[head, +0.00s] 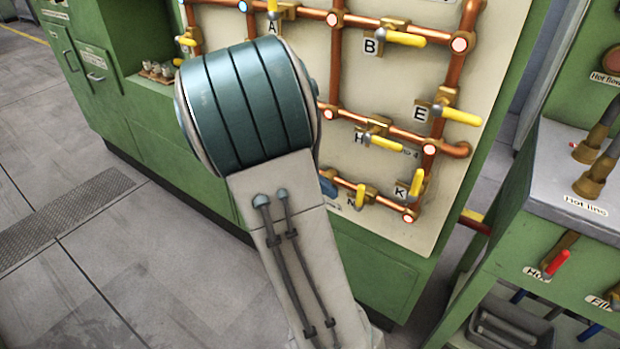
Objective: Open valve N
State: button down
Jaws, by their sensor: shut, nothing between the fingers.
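Valve N (360,196) is on the lower run of copper pipe on the cream panel. Its yellow handle stands roughly upright, across the pipe. My arm fills the middle of the head view and covers the panel left of valve N. My gripper is not visible. A small blue patch shows at the arm's edge near valve N; I cannot tell what it is.
Valve K (416,184) is right of valve N, and valve H (384,142) is above it. Valves E (460,116) and B (404,39) are higher up. A green bench (550,205) with hoses stands at the right. The grey floor at left is clear.

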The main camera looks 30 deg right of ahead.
aim_at(360, 197)
jog(key=shift+s+d+r, duration=0.1)
jog(key=shift+s+d, duration=0.45)
jog(key=shift+d, duration=0.25)
jog(key=shift+s+d, duration=0.5)
jog(key=shift+d, duration=0.3)
